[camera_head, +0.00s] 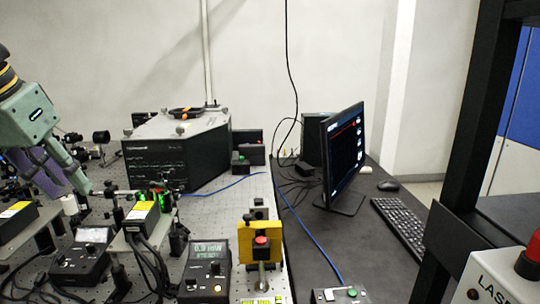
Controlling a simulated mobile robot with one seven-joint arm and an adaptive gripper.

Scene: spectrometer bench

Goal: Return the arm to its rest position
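My gripper (72,176) is at the left edge of the head view, a grey-green body with its fingers pointing down and to the right. It is above the optics at the left of the bench. The fingers overlap in this view, so I cannot tell how far apart they are or whether anything is between them. My arm enters from the upper left and is mostly out of frame.
Optics posts and a yellow-labelled box (141,214) crowd the bench below. A dark spectrometer (165,160) stands behind. A power meter (205,270) and a yellow mount (263,243) are in front. A monitor (344,153) and keyboard (400,223) are on the right desk.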

